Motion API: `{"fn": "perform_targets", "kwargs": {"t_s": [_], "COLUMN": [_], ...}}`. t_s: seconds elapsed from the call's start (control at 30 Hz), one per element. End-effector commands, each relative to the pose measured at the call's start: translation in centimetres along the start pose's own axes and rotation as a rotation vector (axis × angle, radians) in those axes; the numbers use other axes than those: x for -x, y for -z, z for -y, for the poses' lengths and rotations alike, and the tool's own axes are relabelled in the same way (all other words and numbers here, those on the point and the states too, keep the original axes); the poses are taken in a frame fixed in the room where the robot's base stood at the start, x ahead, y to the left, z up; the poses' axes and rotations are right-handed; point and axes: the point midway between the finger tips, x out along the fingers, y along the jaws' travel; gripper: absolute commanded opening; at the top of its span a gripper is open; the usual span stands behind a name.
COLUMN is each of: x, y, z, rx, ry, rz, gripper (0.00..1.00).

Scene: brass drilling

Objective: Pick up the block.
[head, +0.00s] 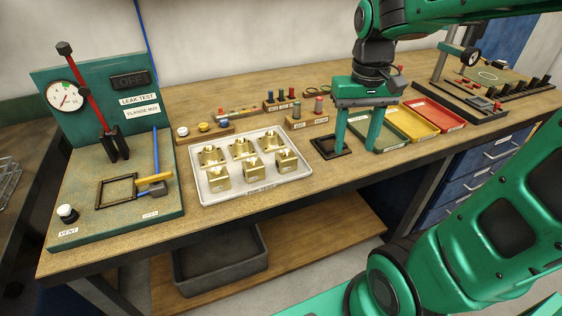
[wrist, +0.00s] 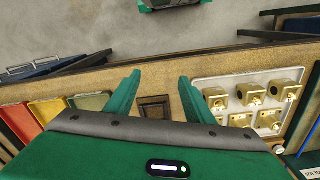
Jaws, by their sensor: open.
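Several brass blocks sit in two rows in a white tray (head: 210,198) on the bench, one of them a front block (head: 287,160) at the right end. The blocks show holes or bores in their faces. In the wrist view the brass blocks (wrist: 247,93) are to the right of my gripper. My gripper (head: 358,148) is open and empty, pointing down near a small black square frame (head: 342,153), to the right of the tray. In the wrist view my gripper (wrist: 157,82) has its fingers apart on either side of the frame (wrist: 154,103). No block is between them.
Green (head: 385,145), yellow (head: 412,127) and red (head: 437,114) bins stand right of my gripper. A green leak test fixture (head: 110,215) stands left. Small racks with coloured pins (head: 283,103) lie behind the tray. Bare wood shows along the bench's front edge.

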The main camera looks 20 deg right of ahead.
Motion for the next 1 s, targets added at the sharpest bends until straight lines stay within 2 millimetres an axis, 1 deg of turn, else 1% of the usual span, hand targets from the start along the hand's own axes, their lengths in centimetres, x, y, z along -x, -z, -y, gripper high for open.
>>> {"fn": "perform_targets", "kwargs": {"t_s": [0.03,0.07,0.1,0.2,0.3,0.33,0.4,0.5,0.7,0.8,1.0], "x": [0.5,0.7,1.0,1.5,1.7,1.7,1.6,0.6,-2.4,-3.3,-4.5], "y": [1.8,2.7,3.7,5.5,6.4,6.5,6.8,6.8,6.7,6.7,6.6], "z": [2.6,4.0,6.0,10.2,13.2,13.8,14.8,15.3,15.3,15.3,15.3], "rx": [0.060,0.091,0.129,0.209,0.263,0.274,0.290,0.298,0.299,0.299,0.299], "ry": [-0.001,-0.001,0.001,0.007,0.013,0.015,0.017,0.018,0.018,0.018,0.018], "rz": [0.001,0.000,0.000,0.001,0.002,0.002,0.003,0.004,0.005,0.004,0.004], "gripper": [0.48,0.48,0.48,0.48,0.48,0.48,0.48,0.48,0.48,0.48,0.48]}}
